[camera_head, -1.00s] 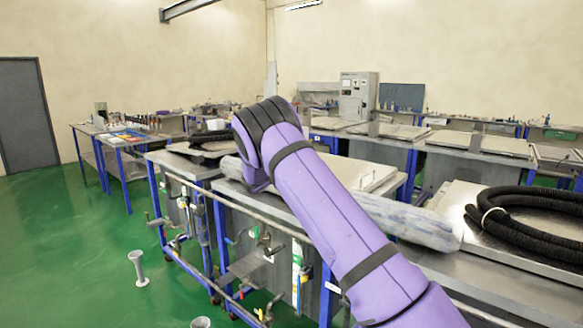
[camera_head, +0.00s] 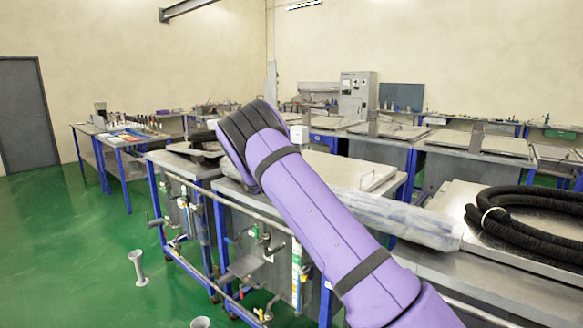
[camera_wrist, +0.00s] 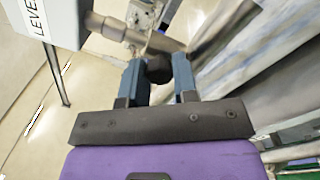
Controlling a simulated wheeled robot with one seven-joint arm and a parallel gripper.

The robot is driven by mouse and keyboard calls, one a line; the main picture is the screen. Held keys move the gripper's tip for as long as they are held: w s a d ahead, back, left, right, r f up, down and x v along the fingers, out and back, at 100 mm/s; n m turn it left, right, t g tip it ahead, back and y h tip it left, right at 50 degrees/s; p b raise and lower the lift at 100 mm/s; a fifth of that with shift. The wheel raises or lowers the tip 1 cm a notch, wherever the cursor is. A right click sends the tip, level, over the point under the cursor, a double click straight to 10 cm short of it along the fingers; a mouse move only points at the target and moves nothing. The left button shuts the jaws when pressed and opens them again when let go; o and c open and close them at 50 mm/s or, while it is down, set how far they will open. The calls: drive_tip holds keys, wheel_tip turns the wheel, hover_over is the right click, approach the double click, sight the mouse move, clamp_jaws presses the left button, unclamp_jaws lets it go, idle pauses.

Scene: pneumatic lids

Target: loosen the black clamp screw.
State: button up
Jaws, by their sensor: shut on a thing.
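The black clamp screw (camera_wrist: 158,69) is a dark round knob in the upper middle of the wrist view. My gripper (camera_wrist: 159,76) has its two dark blue fingers on either side of this knob and is shut on it. Behind the knob is a grey metal clamp bracket (camera_wrist: 142,17) with a horizontal round bar (camera_wrist: 115,30) joining it. In the head view my purple arm hides the gripper and the screw.
A light grey box with lettering (camera_wrist: 55,18) stands close at the upper left of the wrist view. In the head view, a long wrapped roll (camera_head: 400,222) and a black hose (camera_head: 500,215) lie on the benches around my arm. The green floor (camera_head: 70,270) at left is mostly clear.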

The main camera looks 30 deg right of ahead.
drive_tip(key=shift+n, duration=0.5)
drive_tip(key=o, duration=0.9)
drive_tip(key=shift+a, duration=0.15)
drive_tip(key=v, duration=1)
drive_tip(key=shift+s+a, duration=0.15)
drive_tip(key=shift+a, duration=0.15)
